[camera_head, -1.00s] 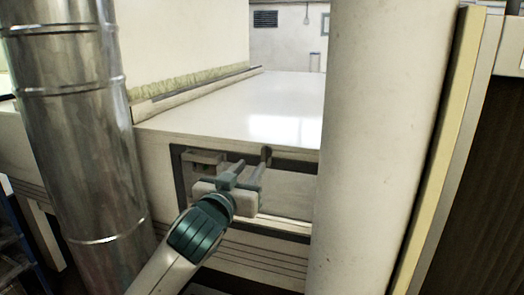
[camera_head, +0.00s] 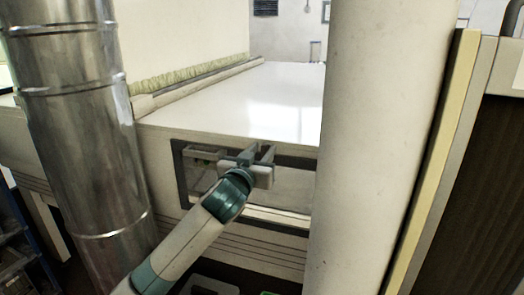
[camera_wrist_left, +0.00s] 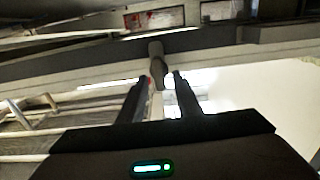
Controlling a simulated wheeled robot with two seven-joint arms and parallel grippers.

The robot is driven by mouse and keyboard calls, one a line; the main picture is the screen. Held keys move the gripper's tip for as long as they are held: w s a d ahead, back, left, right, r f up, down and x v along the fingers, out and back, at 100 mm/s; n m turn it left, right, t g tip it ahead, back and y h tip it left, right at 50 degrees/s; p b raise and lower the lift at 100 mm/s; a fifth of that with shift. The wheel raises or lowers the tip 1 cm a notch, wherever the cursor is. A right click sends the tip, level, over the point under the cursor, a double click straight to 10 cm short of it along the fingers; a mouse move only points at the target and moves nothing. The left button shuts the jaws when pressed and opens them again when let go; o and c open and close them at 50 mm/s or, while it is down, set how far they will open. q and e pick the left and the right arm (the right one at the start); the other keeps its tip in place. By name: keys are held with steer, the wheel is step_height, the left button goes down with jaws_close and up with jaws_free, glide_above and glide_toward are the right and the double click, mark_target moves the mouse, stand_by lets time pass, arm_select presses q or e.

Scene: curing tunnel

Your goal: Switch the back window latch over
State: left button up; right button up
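The window (camera_head: 290,190) is a dark-framed opening in the front of the pale cabinet. My left gripper (camera_head: 260,152) is at its upper edge, with its fingers reaching toward the frame. In the left wrist view, a short grey-brown lever (camera_wrist_left: 156,66), which looks like the latch, hangs from a pale rail. The open left gripper (camera_wrist_left: 161,80) has a finger on either side of the lever's lower end, with a gap between them. I cannot tell whether either finger touches it. In the head view the gripper hides the latch. My right gripper is not in view.
A shiny metal duct (camera_head: 85,130) stands at left and a thick pale column (camera_head: 375,150) at right, with the left arm between them. The cabinet's flat white top (camera_head: 240,105) is clear. A cream-edged panel (camera_head: 440,150) stands at far right.

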arm_select(q)
jaws_close()
